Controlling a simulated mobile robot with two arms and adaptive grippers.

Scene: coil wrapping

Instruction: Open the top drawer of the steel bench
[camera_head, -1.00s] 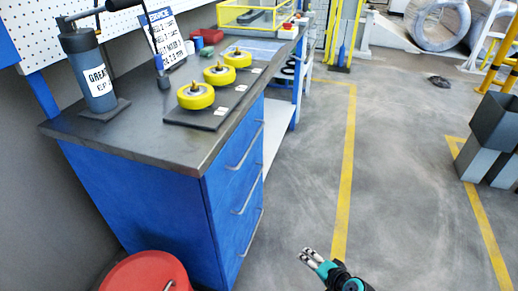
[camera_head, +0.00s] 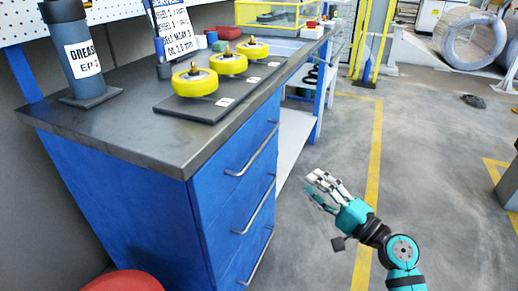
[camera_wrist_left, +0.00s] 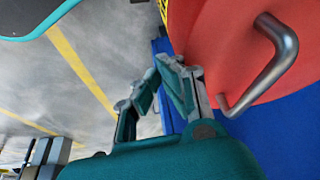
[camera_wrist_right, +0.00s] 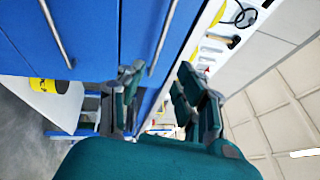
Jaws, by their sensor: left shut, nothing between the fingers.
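The steel bench has a dark top (camera_head: 150,118) and a blue drawer front on its right side. The top drawer (camera_head: 232,160) is closed, with a slanted bar handle (camera_head: 255,151); lower drawers with like handles sit below. My right gripper (camera_head: 322,183) is open and empty, to the right of the drawer fronts and apart from the handles. In the right wrist view a bar handle (camera_wrist_right: 163,38) lies ahead of the open fingers (camera_wrist_right: 162,95). My left gripper (camera_wrist_left: 165,80) is shut and empty beside a red lid; it is out of the head view.
The red lid (camera_head: 125,281) stands at the bench's near corner; its metal handle (camera_wrist_left: 268,68) is close to my left gripper. Yellow wheels (camera_head: 195,84) on a plate and a grease cylinder (camera_head: 82,60) stand on the bench. The floor (camera_head: 320,240) right of the drawers is clear.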

